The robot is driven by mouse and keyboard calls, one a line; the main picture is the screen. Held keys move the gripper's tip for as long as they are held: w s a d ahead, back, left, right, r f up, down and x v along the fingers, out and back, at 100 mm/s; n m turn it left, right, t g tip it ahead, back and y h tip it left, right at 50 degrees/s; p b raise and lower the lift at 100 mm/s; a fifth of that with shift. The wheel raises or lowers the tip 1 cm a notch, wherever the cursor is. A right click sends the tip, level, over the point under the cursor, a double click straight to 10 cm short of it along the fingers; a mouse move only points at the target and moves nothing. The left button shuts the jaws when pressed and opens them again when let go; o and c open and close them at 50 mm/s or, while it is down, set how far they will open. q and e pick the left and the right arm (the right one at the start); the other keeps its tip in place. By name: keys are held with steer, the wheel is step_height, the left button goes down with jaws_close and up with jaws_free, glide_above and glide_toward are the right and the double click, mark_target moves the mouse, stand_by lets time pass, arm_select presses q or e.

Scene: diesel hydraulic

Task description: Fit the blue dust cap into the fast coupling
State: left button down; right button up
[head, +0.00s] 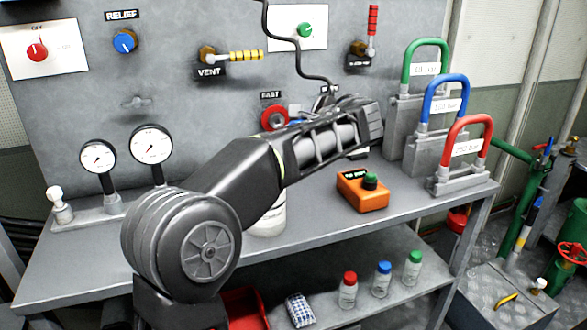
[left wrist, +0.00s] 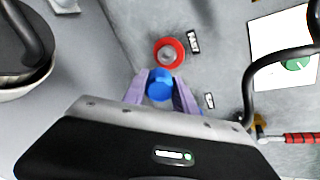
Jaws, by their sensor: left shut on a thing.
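The blue dust cap (left wrist: 160,84) is held between the two fingers of my left gripper (left wrist: 161,92) in the left wrist view. In the head view only a sliver of blue (head: 296,122) shows behind my left arm. The fast coupling is a red ring (head: 274,117) on the grey panel under a FAST label. It also shows in the left wrist view (left wrist: 169,53), just beyond the cap. The cap overlaps its lower edge in that view; I cannot tell whether they touch. In the head view my left gripper's fingertips are hidden behind the arm. My right gripper is not in view.
An orange box with a green button (head: 362,190) stands on the bench. Green, blue and red padlock-shaped weights (head: 460,155) stand at the right. Two gauges (head: 152,145) stand at the left. A black cable (head: 297,50) hangs down the panel near the coupling.

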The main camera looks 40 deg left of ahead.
arm_select(q)
steer(key=shift+s+a+f+m+t+y+b, duration=0.2)
steer(key=shift+f+t+y+b, duration=0.15)
steer(key=shift+t+b, duration=0.15)
steer(key=shift+s+a+f+m+t+y+b, duration=0.1)
steer(key=shift+a+f+t+y+b, duration=0.1)
steer(key=shift+f+t+y+b, duration=0.3)
steer(key=f+b, duration=0.1)
steer(key=t+y+b, duration=0.1)
steer(key=b, duration=0.1)
steer(key=shift+a+f+y, duration=0.25)
steer(key=shift+a+f, duration=0.05)
steer(key=shift+f, duration=0.1)
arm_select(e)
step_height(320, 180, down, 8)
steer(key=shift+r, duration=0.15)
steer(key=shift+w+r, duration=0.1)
arm_select(q)
steer(key=shift+m, duration=0.3)
steer(key=shift+p+x, duration=0.6)
steer(key=shift+x, duration=2)
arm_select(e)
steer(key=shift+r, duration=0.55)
arm_select(q)
steer(key=shift+s+r+b, duration=0.1)
steer(key=shift+r+b, duration=0.05)
steer(key=shift+b, duration=0.35)
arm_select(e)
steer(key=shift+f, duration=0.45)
